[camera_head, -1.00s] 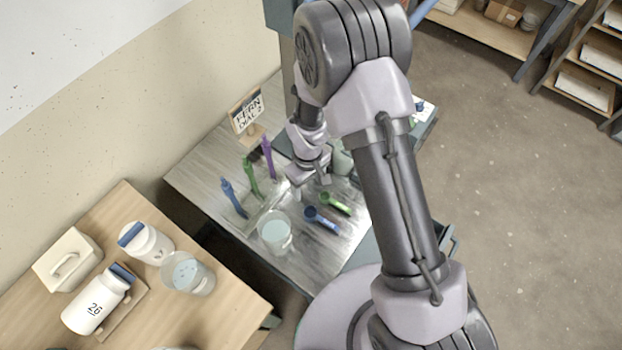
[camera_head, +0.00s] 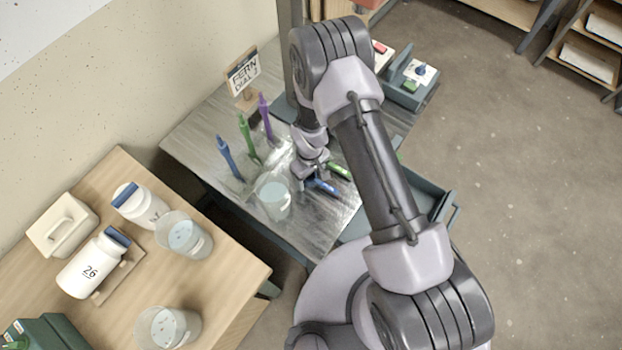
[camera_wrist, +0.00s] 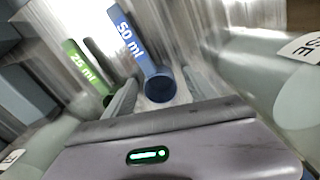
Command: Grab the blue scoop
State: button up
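The blue scoop (camera_head: 326,188) lies on the grey metal table, partly hidden by my gripper in the head view. In the wrist view the blue scoop (camera_wrist: 133,45) is marked "50 ml", with its round bowl nearest me, between my fingers. My gripper (camera_wrist: 165,90) is open, one finger on each side of the bowl; I cannot tell whether either touches it. In the head view my gripper (camera_head: 302,174) is low over the scoop's bowl end. A green scoop (camera_head: 339,171) lies beside it; it reads "25 ml" in the wrist view (camera_wrist: 82,62).
A clear bucket (camera_head: 273,198) stands just left of my gripper. Blue (camera_head: 228,157), green (camera_head: 247,137) and purple (camera_head: 265,117) upright handles stand behind, near a sign (camera_head: 243,73). A pale labelled container (camera_wrist: 270,85) is close on the right in the wrist view.

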grip_shut()
jog(key=shift+r, duration=0.1)
